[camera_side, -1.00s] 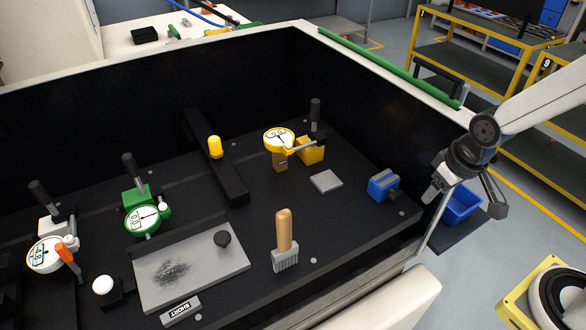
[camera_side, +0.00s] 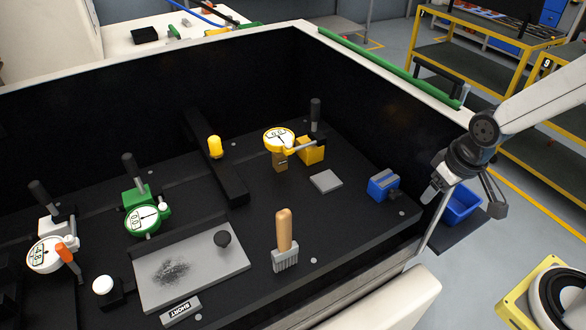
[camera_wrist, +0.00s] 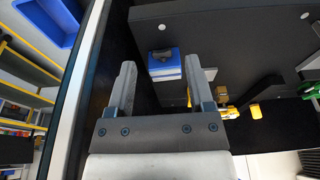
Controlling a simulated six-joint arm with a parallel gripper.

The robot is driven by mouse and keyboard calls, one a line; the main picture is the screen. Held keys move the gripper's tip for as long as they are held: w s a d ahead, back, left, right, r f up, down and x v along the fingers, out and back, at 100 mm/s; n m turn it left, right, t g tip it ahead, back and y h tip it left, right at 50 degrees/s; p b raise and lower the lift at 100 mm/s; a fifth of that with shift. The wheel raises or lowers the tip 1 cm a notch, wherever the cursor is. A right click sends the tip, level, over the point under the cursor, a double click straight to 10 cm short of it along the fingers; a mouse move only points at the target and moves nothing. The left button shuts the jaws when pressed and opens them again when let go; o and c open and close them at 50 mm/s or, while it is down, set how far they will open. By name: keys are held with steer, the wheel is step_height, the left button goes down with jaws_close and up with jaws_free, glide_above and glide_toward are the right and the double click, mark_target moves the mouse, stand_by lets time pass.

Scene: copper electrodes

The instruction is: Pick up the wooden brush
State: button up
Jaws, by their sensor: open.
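The wooden brush stands upright on the black work surface, with a tan wooden handle (camera_side: 284,229) above grey bristles (camera_side: 285,259). It is near the front edge of the surface, right of the grey plate. It is not clearly seen in the wrist view.
A grey plate (camera_side: 205,262) with dark powder lies left of the brush. A blue block (camera_side: 383,185) and a small grey square (camera_side: 325,181) lie on the right. Dial gauges (camera_side: 279,140) stand farther back. The box wall (camera_side: 395,250) runs between my gripper and the brush.

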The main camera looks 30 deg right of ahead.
steer(key=w+a+r+n+t+y, duration=0.1)
steer(key=w+a+n+t+y, duration=0.2)
steer(key=w, duration=0.4)
steer(key=w+a+r+n+t+y, duration=0.1)
steer(key=w+a+r+n+t, duration=0.15)
steer(key=w+a+n, duration=0.35)
steer(key=n+g+y, duration=0.8)
steer(key=n+y, duration=0.1)
steer(key=y, duration=0.2)
glide_toward(277, 219)
steer(key=a, duration=0.3)
steer(key=shift+w+a+f, duration=0.1)
steer(key=shift+a+f, duration=0.2)
steer(key=shift+a, duration=0.25)
steer(key=shift+a+f, duration=0.35)
steer(key=shift+a, duration=0.2)
steer(key=shift+a, duration=0.1)
steer(key=shift+x, duration=2.5)
steer(key=shift+f, duration=0.2)
